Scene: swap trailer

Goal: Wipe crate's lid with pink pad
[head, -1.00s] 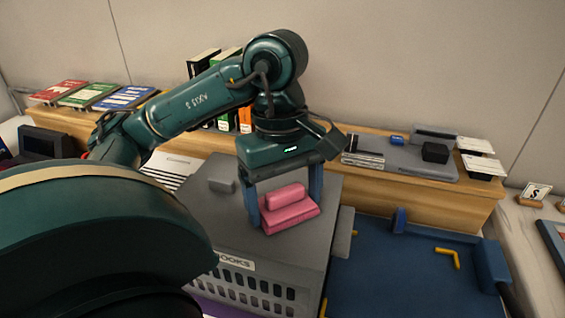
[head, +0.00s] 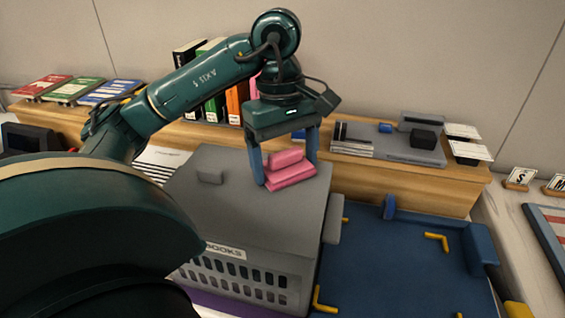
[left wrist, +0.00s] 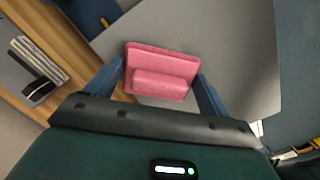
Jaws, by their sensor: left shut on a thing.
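The pink pad (head: 289,172) has a raised grip block on a flat base. My left gripper (head: 288,160) is shut on it, with a blue finger at each side. The pad is at the far right part of the grey lid (head: 235,212) of the crate (head: 235,275); whether it touches the lid I cannot tell. In the left wrist view the pad (left wrist: 160,70) sits between the fingers, with the lid (left wrist: 215,45) behind it. My right gripper is not in view.
A wooden ledge (head: 400,185) behind the crate holds books (head: 200,100) and a grey tray (head: 390,147). A blue mat (head: 390,260) with yellow corner marks lies right of the crate.

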